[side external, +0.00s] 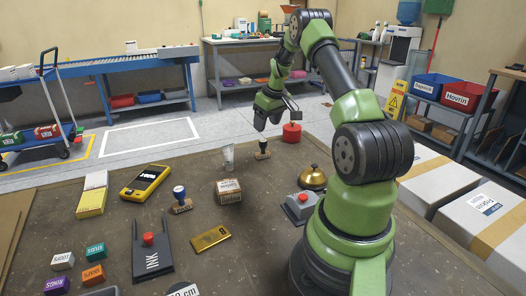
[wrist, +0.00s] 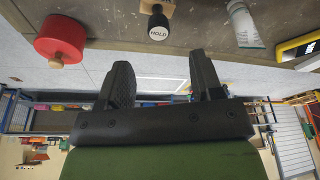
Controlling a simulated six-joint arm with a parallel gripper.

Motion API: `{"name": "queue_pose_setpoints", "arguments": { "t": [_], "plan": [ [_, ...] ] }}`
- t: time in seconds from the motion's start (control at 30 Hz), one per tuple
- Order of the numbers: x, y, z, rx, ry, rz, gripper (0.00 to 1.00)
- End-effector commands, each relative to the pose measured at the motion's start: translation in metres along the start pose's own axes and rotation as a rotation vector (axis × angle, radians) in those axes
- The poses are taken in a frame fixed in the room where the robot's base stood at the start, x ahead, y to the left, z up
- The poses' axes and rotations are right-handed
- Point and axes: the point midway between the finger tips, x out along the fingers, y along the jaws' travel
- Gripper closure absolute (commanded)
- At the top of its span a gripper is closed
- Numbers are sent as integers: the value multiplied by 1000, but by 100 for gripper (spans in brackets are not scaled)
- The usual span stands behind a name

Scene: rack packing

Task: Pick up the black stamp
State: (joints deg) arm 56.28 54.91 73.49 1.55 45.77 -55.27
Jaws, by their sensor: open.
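The black stamp (side external: 262,147) stands upright on its wooden base near the far edge of the brown table. In the wrist view the black stamp (wrist: 158,24) shows a round end marked HOLD, beyond the fingertips and roughly in line with the gap between them. My gripper (side external: 262,122) is above and close to the stamp in the side view; whether they touch is unclear there. In the wrist view my gripper (wrist: 160,68) is open, with nothing between its fingers.
A red round object (side external: 291,132) stands right of the stamp, and a pale tube (side external: 227,157) stands to its left. A cardboard box (side external: 228,191), blue stamp (side external: 180,196) and gold bell (side external: 313,178) are nearer. Bare table lies just in front of the stamp.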

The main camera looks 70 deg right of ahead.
Motion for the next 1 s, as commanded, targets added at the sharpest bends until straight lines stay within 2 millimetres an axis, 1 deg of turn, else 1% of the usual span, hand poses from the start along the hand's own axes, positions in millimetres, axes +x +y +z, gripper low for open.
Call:
{"name": "queue_pose_setpoints", "arguments": {
  "t": [0.03,0.1,0.37,0.5,0.6,0.7,0.9,0.93,0.97,1.0],
  "plan": [
    [10,-1,1,-1,-4,-3,40],
    [20,-1,0,0,-2,-3,40],
    [43,-1,2,0,-2,-3,40],
    [66,1,5,1,-2,-3,40],
    [77,1,4,0,-1,-2,40],
    [83,1,4,1,0,-1,40],
    [83,1,4,1,0,0,40],
    [83,1,4,1,0,0,42],
    [83,1,4,1,0,0,49],
    [83,1,4,1,0,0,58]
  ]
}}
